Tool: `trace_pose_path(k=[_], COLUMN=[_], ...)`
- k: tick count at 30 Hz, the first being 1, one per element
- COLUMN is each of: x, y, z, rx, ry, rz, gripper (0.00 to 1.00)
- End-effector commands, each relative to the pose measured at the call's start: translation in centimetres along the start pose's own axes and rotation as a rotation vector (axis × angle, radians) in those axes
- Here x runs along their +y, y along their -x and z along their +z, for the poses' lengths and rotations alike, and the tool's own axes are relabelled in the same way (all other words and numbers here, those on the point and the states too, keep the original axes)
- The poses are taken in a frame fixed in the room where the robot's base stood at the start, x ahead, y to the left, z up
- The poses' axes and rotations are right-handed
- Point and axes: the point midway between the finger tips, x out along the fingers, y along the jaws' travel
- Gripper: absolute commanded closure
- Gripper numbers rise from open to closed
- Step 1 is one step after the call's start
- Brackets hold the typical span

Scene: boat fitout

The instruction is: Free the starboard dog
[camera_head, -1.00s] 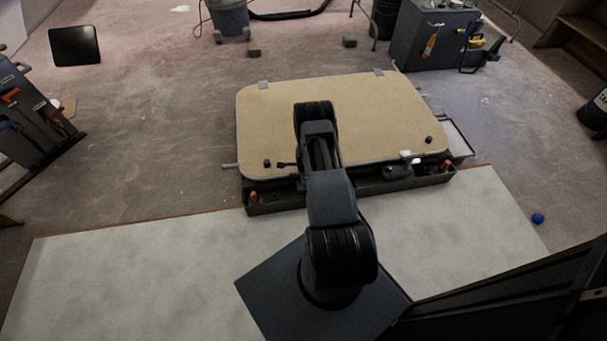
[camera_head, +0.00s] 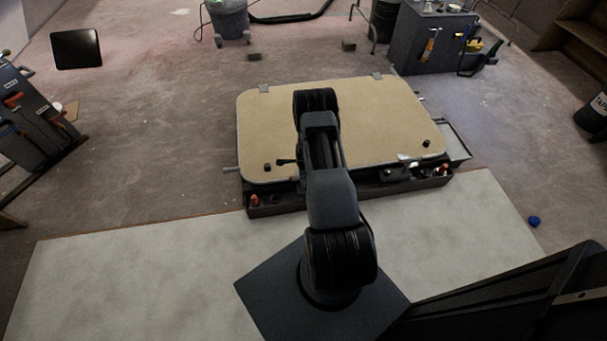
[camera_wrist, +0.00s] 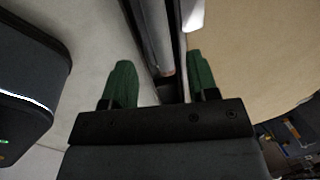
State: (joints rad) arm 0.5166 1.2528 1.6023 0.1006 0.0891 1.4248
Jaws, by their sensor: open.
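A tan hatch panel (camera_head: 375,115) with a pale rim lies in front of me. A small black knob (camera_head: 427,143) stands near its right front corner and another black knob (camera_head: 267,167) near its left front corner. I cannot tell for sure which is the starboard dog. In the wrist view my gripper (camera_wrist: 162,80) is open, its two green fingertips apart with nothing held. Between and beyond them run a grey bar (camera_wrist: 153,38) and a dark gap, with the tan panel (camera_wrist: 262,55) to the right. No knob shows clearly between the fingers.
A dark trough (camera_head: 330,197) with orange-tipped pieces runs along the panel's front edge. A pale mat (camera_head: 140,275) lies in front of it. A grey cabinet (camera_head: 425,45) stands at the back right, a tool rack (camera_head: 30,115) at left. The floor left of the panel is clear.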

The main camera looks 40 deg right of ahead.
Motion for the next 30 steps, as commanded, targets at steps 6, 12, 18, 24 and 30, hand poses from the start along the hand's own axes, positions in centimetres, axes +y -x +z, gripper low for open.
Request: trace_pose_path(k=[6,12,18,24,30], x=[-0.1,-0.1,0.0,0.0,0.0], y=[4.4,6.5,7.2,7.2,7.2], z=[0.1,0.1,0.1,0.1,0.1], rx=[0.0,0.0,0.0,0.0,0.0], ry=[0.0,0.0,0.001,0.001,0.001], rz=[-0.001,-0.001,0.0,0.0,0.0], gripper=[0.46,0.46,0.46,0.46,0.46])
